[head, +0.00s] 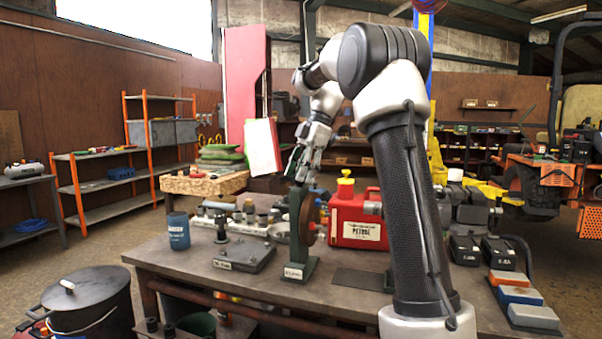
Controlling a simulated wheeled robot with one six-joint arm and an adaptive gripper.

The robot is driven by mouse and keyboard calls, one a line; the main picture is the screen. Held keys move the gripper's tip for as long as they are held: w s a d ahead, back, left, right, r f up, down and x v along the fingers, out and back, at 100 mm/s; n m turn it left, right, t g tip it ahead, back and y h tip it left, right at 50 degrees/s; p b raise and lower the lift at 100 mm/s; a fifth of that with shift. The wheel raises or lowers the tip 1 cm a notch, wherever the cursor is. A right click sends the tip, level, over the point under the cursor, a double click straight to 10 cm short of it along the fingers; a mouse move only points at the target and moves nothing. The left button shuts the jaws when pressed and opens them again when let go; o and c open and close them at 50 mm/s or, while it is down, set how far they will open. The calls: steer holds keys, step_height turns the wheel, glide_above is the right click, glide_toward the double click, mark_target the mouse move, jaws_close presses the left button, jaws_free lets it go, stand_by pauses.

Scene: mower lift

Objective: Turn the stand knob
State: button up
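A dark green upright stand (296,226) with a labelled foot stands on the workbench (225,283). A round brown disc (309,215) shows at its right side. A small orange-brown part sits at the disc's right edge; I cannot tell whether this is the stand knob. My gripper (298,176) points down at the top of the stand, close to it in the picture. Whether it touches the stand is unclear. The fingers are small and dark here, so their opening is hard to make out. My own arm crosses the right of the bench.
A red petrol can (357,220) stands right behind the stand. Black batteries (464,249) and coloured blocks (520,296) lie at the right. The bench's front left is bare.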

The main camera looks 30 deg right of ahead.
steer(key=c, duration=0.6)
steer(key=shift+c, duration=0.2)
